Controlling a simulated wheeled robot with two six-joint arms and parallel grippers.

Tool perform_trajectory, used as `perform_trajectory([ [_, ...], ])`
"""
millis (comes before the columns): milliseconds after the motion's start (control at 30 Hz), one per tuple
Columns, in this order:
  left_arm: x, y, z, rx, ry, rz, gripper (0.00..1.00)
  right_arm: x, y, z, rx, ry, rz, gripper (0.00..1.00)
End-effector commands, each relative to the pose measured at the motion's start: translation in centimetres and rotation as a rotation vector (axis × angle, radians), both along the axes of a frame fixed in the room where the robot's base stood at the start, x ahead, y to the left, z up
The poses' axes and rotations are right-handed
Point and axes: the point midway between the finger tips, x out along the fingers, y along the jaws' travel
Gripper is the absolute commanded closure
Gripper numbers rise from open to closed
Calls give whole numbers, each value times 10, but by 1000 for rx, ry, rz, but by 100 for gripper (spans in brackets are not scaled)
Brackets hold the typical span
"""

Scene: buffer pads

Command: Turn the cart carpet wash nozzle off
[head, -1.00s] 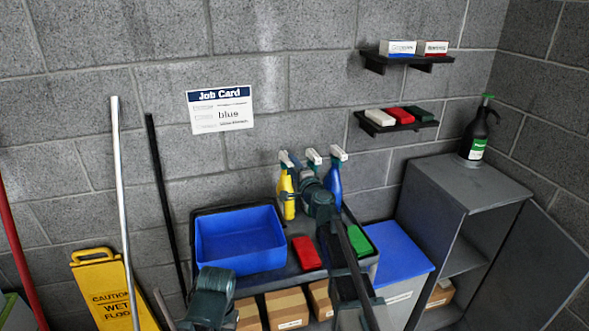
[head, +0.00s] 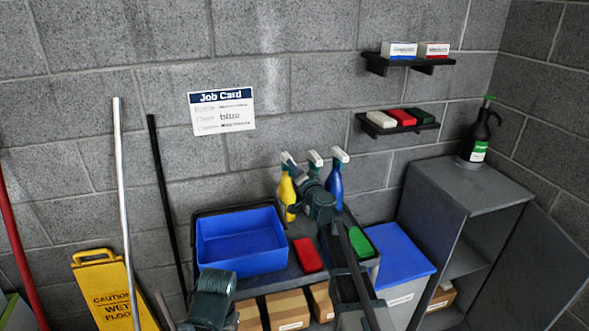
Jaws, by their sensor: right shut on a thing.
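Three spray bottles with white heads stand in a row on the cart (head: 270,282): a yellow bottle (head: 286,192) at left, a middle one mostly hidden with its head (head: 315,157) showing, and a blue bottle (head: 335,185) at right. I cannot read which is the carpet wash. My right gripper (head: 294,168) reaches up from the lower right and is shut at the yellow bottle's nozzle (head: 287,157). Its fingers are small and partly hidden by my wrist. Part of my left arm shows at the bottom; its gripper is out of view.
A blue tub (head: 240,240), a red pad (head: 307,254) and a green pad (head: 360,241) are on the cart.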

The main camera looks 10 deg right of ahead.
Motion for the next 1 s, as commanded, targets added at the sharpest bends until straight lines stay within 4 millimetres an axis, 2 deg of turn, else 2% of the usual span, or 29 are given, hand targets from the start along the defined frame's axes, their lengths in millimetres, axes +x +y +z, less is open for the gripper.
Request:
perform_trajectory([
  [600, 0, 0, 0, 0, 0, 0, 50, 0, 0, 0, -860, -103, 0, 92],
  [733, 0, 0, 0, 0, 0, 0, 50, 0, 0, 0, -944, -113, 0, 91],
  [967, 0, 0, 0, 0, 0, 0, 50, 0, 0, 0, -959, -115, 0, 90],
  [1000, 0, 0, 0, 0, 0, 0, 50, 0, 0, 0, -959, -115, 0, 67],
])
